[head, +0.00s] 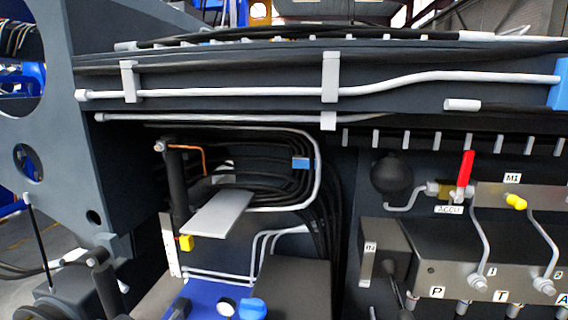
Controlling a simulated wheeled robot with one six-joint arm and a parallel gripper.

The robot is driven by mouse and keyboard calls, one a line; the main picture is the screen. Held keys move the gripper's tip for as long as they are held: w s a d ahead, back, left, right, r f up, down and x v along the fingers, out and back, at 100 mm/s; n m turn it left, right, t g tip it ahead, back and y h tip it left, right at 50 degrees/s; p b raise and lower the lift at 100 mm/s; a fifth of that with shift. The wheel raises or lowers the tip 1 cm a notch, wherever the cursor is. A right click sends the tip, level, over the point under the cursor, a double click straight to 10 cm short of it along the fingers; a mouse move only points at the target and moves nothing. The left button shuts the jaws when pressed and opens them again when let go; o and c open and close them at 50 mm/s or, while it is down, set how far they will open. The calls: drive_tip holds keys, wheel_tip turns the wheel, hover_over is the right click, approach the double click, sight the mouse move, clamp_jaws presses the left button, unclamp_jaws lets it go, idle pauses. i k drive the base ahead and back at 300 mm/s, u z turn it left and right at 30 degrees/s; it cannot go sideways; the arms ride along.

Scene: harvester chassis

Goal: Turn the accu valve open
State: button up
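The accu valve has a red lever handle (465,168) at the right of the head view. The handle stands nearly upright, leaning slightly to the right at its top. Its brass-coloured body (434,188) sits at the lever's lower left, between a black round accumulator (390,176) and the grey valve block. A white label reading ACCU (449,210) is just below it. Nothing covers the lever. My gripper is not in view.
The grey block (440,255) with ports, pipes and a yellow knob (515,201) lies below and right of the valve. A dark beam with white pipes (450,77) runs above. A grey plate (217,213) and black hoses are at left. Space directly before the lever looks clear.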

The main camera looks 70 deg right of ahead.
sight(467, 156)
drive_tip(key=z, duration=1.9)
drive_tip(key=k, duration=0.3)
drive_tip(key=z, duration=1.75)
drive_tip(key=k, duration=0.45)
drive_tip(key=u, duration=0.9)
drive_tip(key=i, duration=0.6)
drive_tip(key=z, duration=0.6)
